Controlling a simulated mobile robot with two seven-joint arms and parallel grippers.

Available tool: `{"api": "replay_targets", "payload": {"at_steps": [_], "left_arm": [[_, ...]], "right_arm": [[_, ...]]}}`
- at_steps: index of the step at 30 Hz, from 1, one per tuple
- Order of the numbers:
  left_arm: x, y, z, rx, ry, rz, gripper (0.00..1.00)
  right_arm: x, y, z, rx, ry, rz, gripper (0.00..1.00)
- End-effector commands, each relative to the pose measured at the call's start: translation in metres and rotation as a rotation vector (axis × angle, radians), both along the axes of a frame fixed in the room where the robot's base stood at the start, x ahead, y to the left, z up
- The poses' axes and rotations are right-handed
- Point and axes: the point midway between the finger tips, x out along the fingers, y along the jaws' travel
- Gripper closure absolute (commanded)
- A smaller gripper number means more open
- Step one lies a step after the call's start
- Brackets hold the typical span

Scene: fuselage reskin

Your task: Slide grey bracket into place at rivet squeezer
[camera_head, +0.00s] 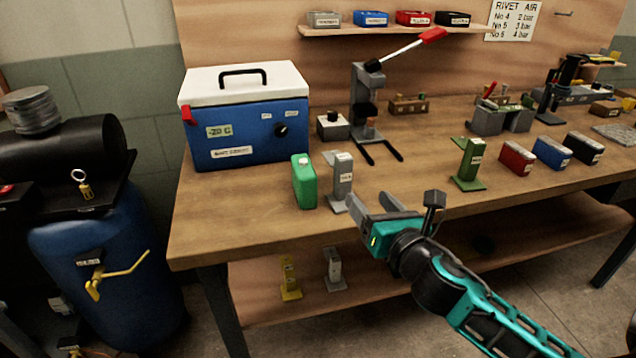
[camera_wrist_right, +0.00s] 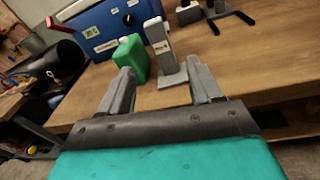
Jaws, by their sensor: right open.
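The grey bracket (camera_head: 342,180) stands upright on the workbench near its front edge, with a small label on its face. It also shows in the right wrist view (camera_wrist_right: 164,50), ahead of and between my open fingers. The rivet squeezer (camera_head: 367,100), with a long red-tipped lever, stands behind it towards the wall. My right gripper (camera_head: 374,206) is open and empty, just in front of the bracket and apart from it. In the right wrist view my right gripper (camera_wrist_right: 160,85) points at the bracket's foot. My left gripper is not in view.
A green bottle (camera_head: 304,181) stands close left of the bracket. A blue cool box (camera_head: 247,118) is behind it. A green bracket (camera_head: 468,165) and red, blue and black boxes stand to the right. Bare bench top (camera_head: 415,160) lies between the grey and green brackets.

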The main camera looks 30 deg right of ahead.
Motion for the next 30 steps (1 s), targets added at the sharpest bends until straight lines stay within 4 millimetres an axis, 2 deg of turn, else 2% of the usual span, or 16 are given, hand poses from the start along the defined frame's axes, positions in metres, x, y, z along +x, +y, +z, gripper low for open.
{"api": "replay_targets", "payload": {"at_steps": [3, 6, 11, 18, 30], "left_arm": [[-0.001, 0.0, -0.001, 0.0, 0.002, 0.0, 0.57], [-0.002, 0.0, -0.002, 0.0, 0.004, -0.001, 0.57], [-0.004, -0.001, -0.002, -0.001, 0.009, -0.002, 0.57], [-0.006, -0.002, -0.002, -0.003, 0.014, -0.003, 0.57], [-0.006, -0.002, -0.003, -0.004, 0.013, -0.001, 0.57]], "right_arm": [[0.003, -0.005, 0.015, -0.143, -0.02, -0.003, 0.36], [0.007, -0.006, 0.02, -0.188, -0.027, -0.006, 0.36], [0.026, -0.009, 0.021, -0.192, -0.029, -0.006, 0.36], [0.064, -0.014, 0.02, -0.188, -0.029, -0.005, 0.36], [0.094, -0.019, 0.016, -0.186, -0.026, -0.006, 0.36]]}}
